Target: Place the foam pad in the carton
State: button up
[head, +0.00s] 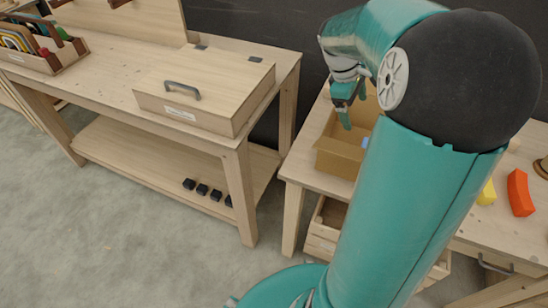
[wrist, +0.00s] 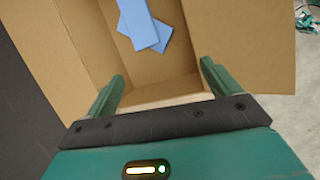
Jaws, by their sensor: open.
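The carton (head: 337,158) is an open brown cardboard box on the right-hand table, partly hidden behind my arm. In the wrist view the carton (wrist: 225,50) shows from above with its flaps spread. Flat blue foam (wrist: 138,22) lies inside on its floor, looking like two overlapping pieces; its far end is cut off by the frame. A bit of blue foam (head: 366,142) also shows in the head view. My gripper (head: 347,118) is over the carton, pointing down. In the wrist view my gripper (wrist: 162,73) is open, with nothing between its fingers, apart from the foam.
A closed wooden box with a dark handle (head: 205,90) stands on the left bench. A wooden tote (head: 40,55) of colourful pieces is at far left. A red block (head: 520,193) and a yellow block (head: 487,193) lie right of my arm. A wooden crate (head: 322,230) is below.

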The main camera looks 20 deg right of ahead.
jog(key=s+a+r+m+t+y, duration=0.1)
jog(key=s+a, duration=0.3)
jog(key=a, duration=0.5)
jog(key=s+a+r+m+t+y, duration=0.1)
jog(key=s+a+r+m+t, duration=0.2)
jog(key=a, duration=0.7)
jog(key=s+a+r+m+t+y, duration=0.1)
jog(key=s+a+m+t+y, duration=0.1)
jog(key=a, duration=0.8)
jog(key=s+t, duration=0.1)
jog(key=s, duration=0.1)
jog(key=shift+s+r, duration=0.4)
